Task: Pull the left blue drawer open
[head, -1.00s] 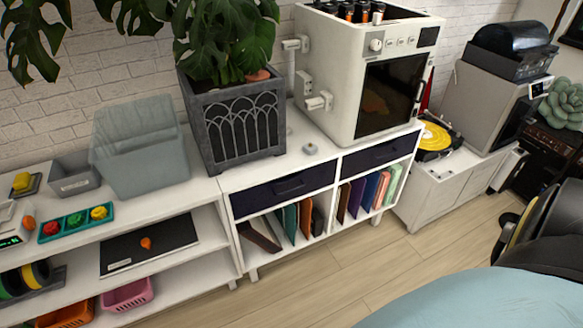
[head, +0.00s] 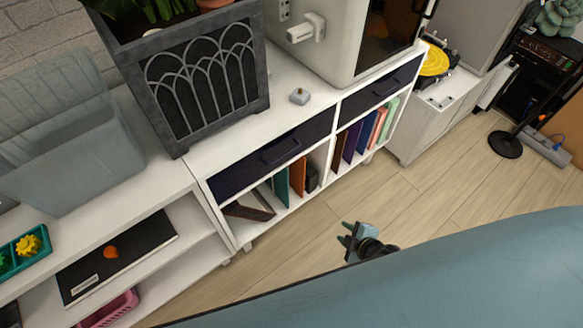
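The left blue drawer (head: 235,181) is a dark navy front with a dark bar handle (head: 281,152), set in the top of the white cabinet. It looks shut and level with the cabinet front. A second navy drawer (head: 362,100) sits to its right and also looks shut. My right gripper (head: 345,234) is small and dark, over the floor in front of the cabinet, well apart from the drawer handle. Its dark fingers look spread, with nothing between them. My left gripper is not in view.
A grey planter (head: 205,85), a small knobbed object (head: 299,96) and a white oven-like machine (head: 330,55) stand on the cabinet top. Books (head: 297,176) fill the cubbies below the drawers. The wooden floor (head: 310,250) in front is clear. A black stand (head: 505,144) is at the right.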

